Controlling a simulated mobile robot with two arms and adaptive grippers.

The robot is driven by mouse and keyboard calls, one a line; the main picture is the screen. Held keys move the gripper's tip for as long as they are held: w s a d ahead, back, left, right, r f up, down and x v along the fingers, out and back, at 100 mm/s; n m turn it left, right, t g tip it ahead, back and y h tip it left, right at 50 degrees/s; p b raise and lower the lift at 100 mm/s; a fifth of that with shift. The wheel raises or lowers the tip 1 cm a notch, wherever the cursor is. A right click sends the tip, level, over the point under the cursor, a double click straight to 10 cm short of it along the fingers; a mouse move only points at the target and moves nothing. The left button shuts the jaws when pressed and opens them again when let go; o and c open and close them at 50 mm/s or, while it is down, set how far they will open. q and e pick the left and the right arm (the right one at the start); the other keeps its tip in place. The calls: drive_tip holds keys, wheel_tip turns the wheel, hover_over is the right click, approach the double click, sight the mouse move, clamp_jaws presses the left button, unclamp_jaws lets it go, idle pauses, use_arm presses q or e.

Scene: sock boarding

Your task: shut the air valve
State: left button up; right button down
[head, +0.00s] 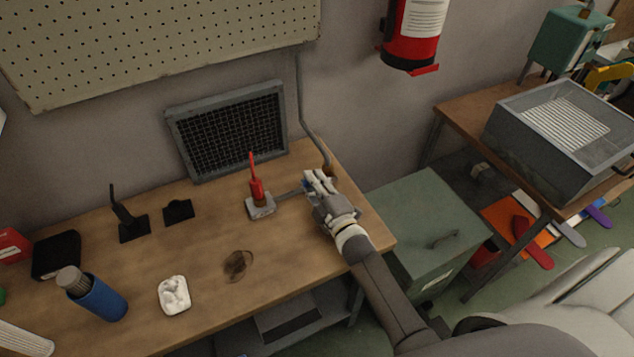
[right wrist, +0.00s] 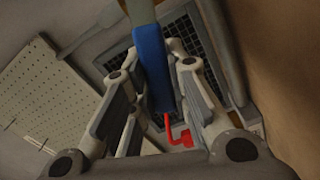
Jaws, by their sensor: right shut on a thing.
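The air valve's blue lever handle (right wrist: 152,65) sits between the fingers of my right gripper (right wrist: 158,95) in the right wrist view. In the head view my right gripper (head: 318,184) is at the back right of the workbench, at the foot of a grey pipe (head: 301,95) that runs down the wall. There it is shut on the handle, and my fingers hide most of the valve. Only a small bit of blue shows beside them. How far the lever is turned cannot be told. My left gripper is not in view.
A red upright tool (head: 256,188) on a grey base stands left of my right gripper, with a thin grey line between them. A dark mesh grille (head: 228,130) leans behind. A green cabinet (head: 430,215) stands right.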

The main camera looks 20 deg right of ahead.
drive_tip(key=shift+a+f+n+b, duration=0.1)
drive_tip(key=shift+f+n+b, duration=0.5)
drive_tip(key=shift+n, duration=0.25)
drive_tip(key=shift+a+f+n+b, duration=0.1)
drive_tip(key=shift+f+n+b, duration=0.35)
drive_tip(key=shift+n+b, duration=0.35)
drive_tip(key=shift+f+n, duration=0.1)
drive_tip(key=shift+n, duration=0.15)
drive_tip(key=c, duration=1.4)
unclamp_jaws()
drive_tip(key=shift+o, duration=0.2)
drive_tip(key=shift+s, duration=0.15)
drive_tip(key=s, duration=1.1)
drive_tip(key=shift+s+d, duration=0.25)
drive_tip(key=shift+s, duration=0.15)
